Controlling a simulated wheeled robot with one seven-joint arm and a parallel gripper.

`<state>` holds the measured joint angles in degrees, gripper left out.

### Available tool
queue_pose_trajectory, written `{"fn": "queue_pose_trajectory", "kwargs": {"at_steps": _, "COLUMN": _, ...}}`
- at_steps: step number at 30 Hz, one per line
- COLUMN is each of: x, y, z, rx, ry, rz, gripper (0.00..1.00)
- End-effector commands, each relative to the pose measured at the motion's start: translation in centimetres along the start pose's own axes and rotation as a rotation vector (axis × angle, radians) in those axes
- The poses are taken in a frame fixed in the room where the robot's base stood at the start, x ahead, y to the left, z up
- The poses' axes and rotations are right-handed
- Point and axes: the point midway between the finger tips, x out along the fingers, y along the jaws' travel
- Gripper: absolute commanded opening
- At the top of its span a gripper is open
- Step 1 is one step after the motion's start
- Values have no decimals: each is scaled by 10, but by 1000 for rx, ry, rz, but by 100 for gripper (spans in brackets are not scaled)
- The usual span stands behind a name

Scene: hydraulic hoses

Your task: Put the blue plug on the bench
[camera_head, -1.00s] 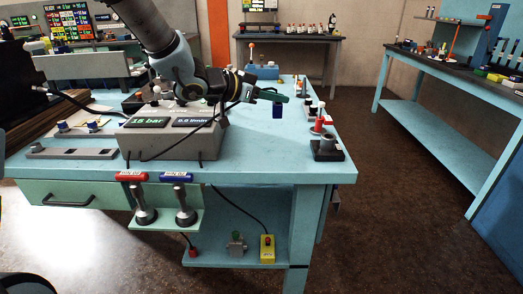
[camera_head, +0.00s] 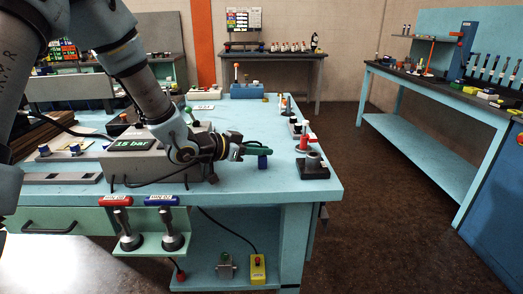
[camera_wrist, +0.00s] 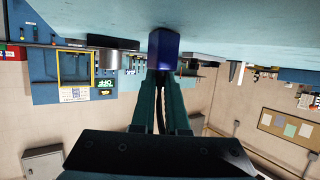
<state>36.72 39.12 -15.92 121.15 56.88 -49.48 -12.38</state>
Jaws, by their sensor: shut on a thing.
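The blue plug (camera_head: 263,162) is a small dark blue block hanging from the tips of my gripper (camera_head: 258,148), over the right part of the light blue bench (camera_head: 255,187). In the wrist view the blue plug (camera_wrist: 163,48) sits between the two green fingertips of my gripper (camera_wrist: 162,76), which are shut on it. The bench surface (camera_wrist: 240,25) fills the top of that upside-down view, very close to the plug's end. I cannot tell whether the plug touches it.
A gauge box (camera_head: 150,165) reading 15 bar stands left of my gripper. A dark block with a grey fitting (camera_head: 313,165) and a red-handled valve (camera_head: 304,144) stand to the right. Bare bench top lies in front of the plug and behind it.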

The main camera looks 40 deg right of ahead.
Motion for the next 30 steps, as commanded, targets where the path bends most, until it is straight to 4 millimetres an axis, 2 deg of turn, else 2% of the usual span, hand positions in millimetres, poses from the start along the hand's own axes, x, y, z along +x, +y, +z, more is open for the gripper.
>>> {"fn": "queue_pose_trajectory", "kwargs": {"at_steps": 2, "x": 1, "y": 0, "z": 3, "rx": -1, "ry": 0, "rz": 0, "gripper": 0}}
{"fn": "queue_pose_trajectory", "kwargs": {"at_steps": 3, "x": 1, "y": 0, "z": 2, "rx": 0, "ry": 0, "rz": 0, "gripper": 16}}
{"fn": "queue_pose_trajectory", "kwargs": {"at_steps": 10, "x": 1, "y": 0, "z": 2, "rx": -1, "ry": 0, "rz": 0, "gripper": 42}}
{"fn": "queue_pose_trajectory", "kwargs": {"at_steps": 20, "x": -2, "y": 0, "z": -2, "rx": 0, "ry": 0, "rz": -1, "gripper": 42}}
{"fn": "queue_pose_trajectory", "kwargs": {"at_steps": 23, "x": -13, "y": -1, "z": 0, "rx": -1, "ry": 0, "rz": -3, "gripper": 42}}
{"fn": "queue_pose_trajectory", "kwargs": {"at_steps": 30, "x": -62, "y": -1, "z": 1, "rx": 0, "ry": 0, "rz": -5, "gripper": 42}}
